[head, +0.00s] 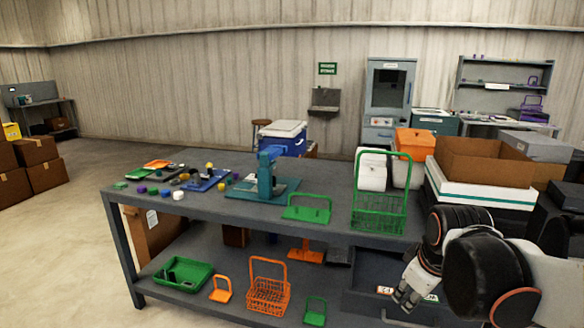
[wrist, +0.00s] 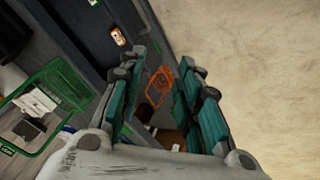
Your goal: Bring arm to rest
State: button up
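My gripper (head: 407,292) shows at the lower right of the head view, low in front of the right part of the grey workbench (head: 190,210). In the wrist view my gripper (wrist: 155,75) has its two teal-padded fingers spread apart with nothing between the pads. Beyond the fingers, the orange wire basket (wrist: 159,86) shows in the gap, at a distance. My arm bends at the right edge of the head view, with black joints and white links.
On the bench stand a tall green wire basket (head: 380,195), a green handled holder (head: 308,209) and a teal press (head: 266,180). The lower shelf holds a green tray (head: 183,274) and an orange wire basket (head: 268,290). Open floor (head: 60,240) lies to the left.

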jog(key=s+a+m+t, duration=0.1)
jog(key=s+a+m, duration=0.1)
jog(key=s, duration=0.4)
jog(key=s+a+m+t, duration=0.1)
jog(key=s+a+m, duration=0.2)
jog(key=s+m, duration=0.2)
jog(key=shift+s+r+y, duration=0.15)
jog(key=shift+s+y, duration=0.15)
jog(key=shift+s, duration=0.9)
